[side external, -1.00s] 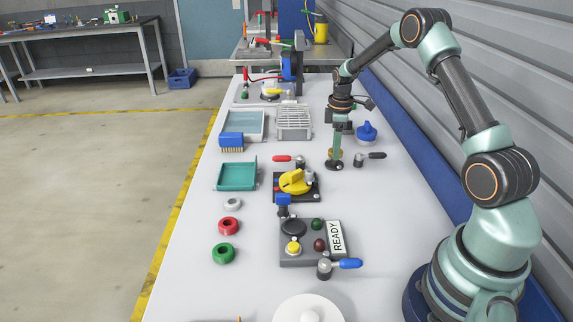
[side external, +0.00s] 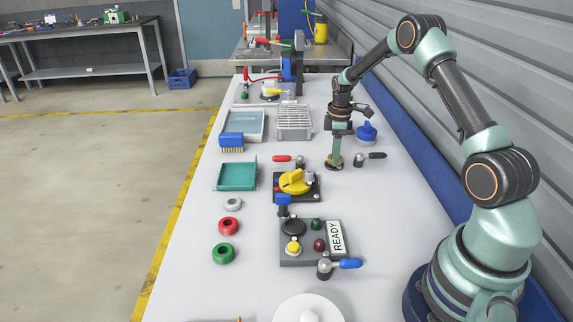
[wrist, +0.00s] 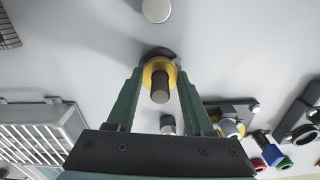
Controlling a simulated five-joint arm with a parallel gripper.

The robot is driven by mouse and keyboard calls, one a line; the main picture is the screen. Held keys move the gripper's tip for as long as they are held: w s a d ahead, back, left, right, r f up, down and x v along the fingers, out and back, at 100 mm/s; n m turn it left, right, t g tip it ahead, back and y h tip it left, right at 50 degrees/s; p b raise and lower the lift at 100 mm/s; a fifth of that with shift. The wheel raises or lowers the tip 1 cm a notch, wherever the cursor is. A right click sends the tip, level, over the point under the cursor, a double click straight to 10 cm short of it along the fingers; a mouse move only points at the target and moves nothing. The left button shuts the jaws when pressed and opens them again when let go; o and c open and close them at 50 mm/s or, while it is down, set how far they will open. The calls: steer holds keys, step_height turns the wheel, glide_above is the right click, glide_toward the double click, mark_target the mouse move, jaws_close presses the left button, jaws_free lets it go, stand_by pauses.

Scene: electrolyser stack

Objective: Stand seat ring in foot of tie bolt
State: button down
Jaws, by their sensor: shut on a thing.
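The seat ring is a brass-yellow ring (wrist: 149,73) between the fingertips of my gripper (wrist: 158,76), which is shut on it. The tie bolt (wrist: 160,88) is a dark upright post that passes through the ring in the wrist view. Its dark round foot (wrist: 161,52) shows just beyond the ring. In the side view my gripper (side external: 335,158) points straight down and the ring sits low, at the bolt's foot (side external: 334,167). My fingers hide most of the bolt there, and I cannot tell whether the ring is fully seated.
A clamp with a black handle (side external: 376,155) stands close right of the bolt, and a blue knob (side external: 367,133) behind it. A red-handled clamp (side external: 283,158) and a yellow-handled valve (side external: 293,182) stand to the left. A wire rack (side external: 294,122) lies behind left.

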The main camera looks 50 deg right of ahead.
steer(key=shift+f, duration=0.35)
steer(key=shift+c, duration=1)
jaws_free()
step_height(320, 180, up, 12)
steer(key=shift+f, duration=0.1)
steer(key=shift+r, duration=0.2)
